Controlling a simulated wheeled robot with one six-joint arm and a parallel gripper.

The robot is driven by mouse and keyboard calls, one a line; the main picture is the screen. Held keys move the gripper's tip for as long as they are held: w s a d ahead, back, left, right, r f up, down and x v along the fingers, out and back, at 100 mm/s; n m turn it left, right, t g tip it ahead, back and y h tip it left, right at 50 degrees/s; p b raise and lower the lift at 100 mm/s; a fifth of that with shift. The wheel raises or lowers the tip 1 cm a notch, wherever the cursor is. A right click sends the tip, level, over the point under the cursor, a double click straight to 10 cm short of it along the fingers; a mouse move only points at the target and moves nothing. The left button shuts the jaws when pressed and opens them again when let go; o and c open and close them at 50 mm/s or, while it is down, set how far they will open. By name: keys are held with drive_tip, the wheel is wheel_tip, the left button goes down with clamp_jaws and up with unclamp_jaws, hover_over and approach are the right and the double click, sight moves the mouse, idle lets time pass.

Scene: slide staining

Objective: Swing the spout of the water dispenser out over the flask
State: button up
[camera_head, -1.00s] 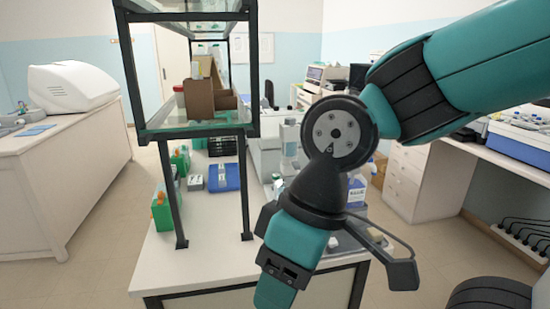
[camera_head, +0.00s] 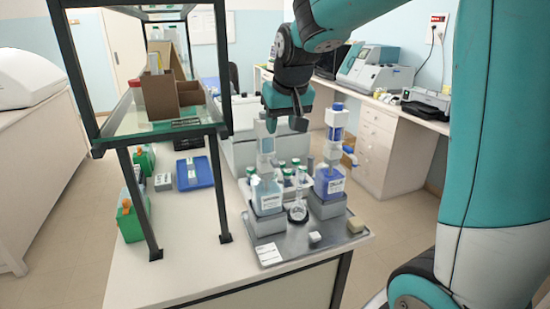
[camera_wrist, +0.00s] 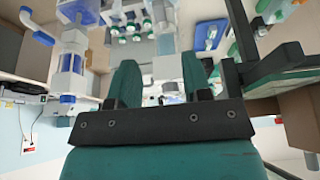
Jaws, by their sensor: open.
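Two bottle-top dispensers stand on grey blocks: a left one with pale blue liquid (camera_head: 267,192) and a right one with darker blue liquid (camera_head: 329,184). Their labels are too small to read, so I cannot tell for sure which holds water. A small clear flask (camera_head: 297,211) stands between them, toward the front. My gripper (camera_head: 285,121) is open and points down, close above the left dispenser's white head; I cannot tell whether they touch. In the wrist view its fingers (camera_wrist: 160,82) flank a white part. The left dispenser's spout is hard to make out.
A grey tray (camera_head: 285,250) carries the dispensers, a small white block and a beige block. Green-capped bottles (camera_head: 287,174) stand behind. A black-framed shelf (camera_head: 226,178) rises at the left. The bench's front left is clear.

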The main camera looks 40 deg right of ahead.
sight(275, 161)
drive_tip(key=p+x, duration=0.2)
drive_tip(key=x, duration=1.1)
drive_tip(key=shift+s, duration=0.1)
clamp_jaws()
